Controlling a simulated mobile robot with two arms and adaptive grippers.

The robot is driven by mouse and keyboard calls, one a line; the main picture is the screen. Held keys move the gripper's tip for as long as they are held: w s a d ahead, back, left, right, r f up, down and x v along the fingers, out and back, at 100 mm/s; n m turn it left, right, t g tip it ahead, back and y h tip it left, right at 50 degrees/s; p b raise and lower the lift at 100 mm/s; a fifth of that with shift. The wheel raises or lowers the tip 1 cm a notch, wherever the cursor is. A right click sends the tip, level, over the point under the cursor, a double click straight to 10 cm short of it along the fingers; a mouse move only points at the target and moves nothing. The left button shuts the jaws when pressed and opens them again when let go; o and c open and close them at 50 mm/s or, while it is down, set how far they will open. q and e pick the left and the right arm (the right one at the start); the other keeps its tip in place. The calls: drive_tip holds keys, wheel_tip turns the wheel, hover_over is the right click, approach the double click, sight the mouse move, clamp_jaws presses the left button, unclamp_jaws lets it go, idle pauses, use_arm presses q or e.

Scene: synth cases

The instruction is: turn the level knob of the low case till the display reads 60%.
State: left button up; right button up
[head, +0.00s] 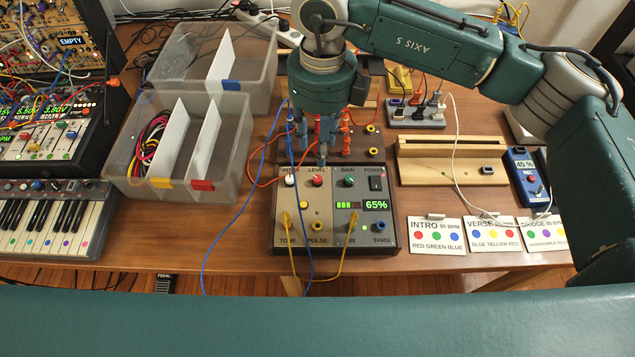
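The low case (325,240) stands near the table's front edge. Its green display (376,205) reads 65%. The red level knob (317,180) is in its top row, between a white knob (290,181) and the green gain knob (350,181). My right gripper (321,155) points down just behind the level knob, its fingertips close to it in the picture. The knob's red top shows in front of the fingers. Whether the fingers touch it, and how far apart they are, I cannot tell. My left gripper is not in view.
Blue, red and yellow cables run around the case. Clear bins (183,150) and a keyboard (45,215) stand left. A wooden rack (452,172), printed cards (436,235) and a blue box (522,168) stand right. A panel with orange plugs (362,145) is behind.

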sight(317, 178)
drive_tip(key=shift+m, duration=0.3)
wheel_tip(317, 178, down, 11)
drive_tip(key=shift+s+a+r+p, duration=0.1)
drive_tip(key=shift+s+r+p, duration=0.05)
drive_tip(key=shift+p, duration=0.9)
clamp_jaws()
drive_tip(key=shift+b, duration=1)
